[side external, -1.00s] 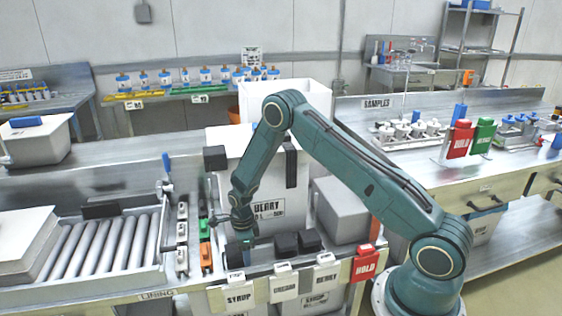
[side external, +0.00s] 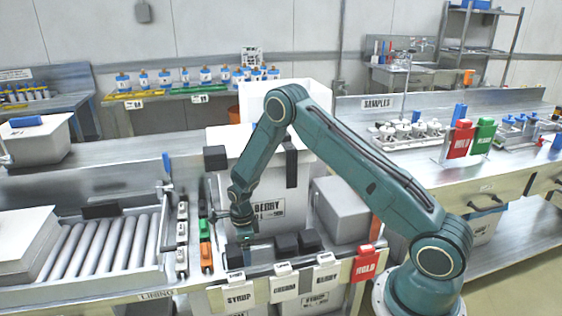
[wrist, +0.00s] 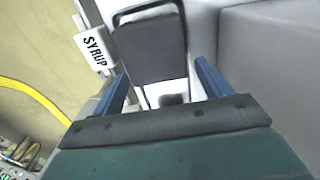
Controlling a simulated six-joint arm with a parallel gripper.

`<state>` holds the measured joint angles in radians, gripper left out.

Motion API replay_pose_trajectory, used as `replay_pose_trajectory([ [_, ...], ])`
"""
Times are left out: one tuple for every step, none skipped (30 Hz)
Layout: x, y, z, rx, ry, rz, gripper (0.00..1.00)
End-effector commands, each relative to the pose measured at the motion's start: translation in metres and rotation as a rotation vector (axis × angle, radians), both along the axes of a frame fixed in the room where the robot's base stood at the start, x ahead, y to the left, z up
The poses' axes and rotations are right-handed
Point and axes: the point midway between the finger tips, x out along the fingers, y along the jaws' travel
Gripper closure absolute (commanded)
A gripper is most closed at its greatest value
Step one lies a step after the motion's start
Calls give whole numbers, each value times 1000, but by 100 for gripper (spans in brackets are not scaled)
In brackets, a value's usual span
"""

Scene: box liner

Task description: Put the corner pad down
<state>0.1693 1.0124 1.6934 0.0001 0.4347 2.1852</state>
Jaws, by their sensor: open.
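A black corner pad (side external: 235,257) sits near the front edge of the bench, just behind the SYRUP tag. In the wrist view a dark pad (wrist: 150,50) lies within a black frame, beyond my blue fingertips. My gripper (side external: 245,238) points down beside the pad in the side view. The wrist view shows my gripper (wrist: 162,82) with its two blue fingers apart and nothing clamped between them. Two more black pads, one (side external: 286,244) and another (side external: 309,240), sit to the right.
A SYRUP tag (side external: 240,295), more white tags and a red HOLD tag (side external: 367,264) line the front edge. A large white BERRY container (side external: 290,200) stands behind my gripper, with a grey box (side external: 342,210) to its right. A roller conveyor (side external: 105,248) lies left.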

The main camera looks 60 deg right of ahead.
Motion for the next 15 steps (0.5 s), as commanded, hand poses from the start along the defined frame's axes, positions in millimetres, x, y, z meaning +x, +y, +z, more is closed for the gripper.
replay_pose_trajectory([
  [0, 0, 8, -1, -2, 0, 22],
  [0, 0, 12, -1, -2, 0, 22],
  [0, 0, 18, -1, -2, -1, 22],
  [0, 0, 22, -1, -2, -1, 22],
  [0, 0, 27, -1, -2, -1, 22],
  [0, 0, 33, 0, -1, -1, 22],
  [0, 0, 38, 0, -1, -1, 22],
  [0, 0, 43, -1, -2, -1, 22],
  [0, 0, 49, 0, -1, -1, 22],
  [0, 0, 54, -1, -2, -1, 22],
  [1, 0, 59, 0, -3, -1, 22],
  [0, 0, 65, -1, -2, -1, 22],
  [0, 0, 69, -1, -2, -1, 22],
  [0, 0, 74, -1, -2, -1, 22],
  [0, 0, 79, -1, -2, -1, 22],
])
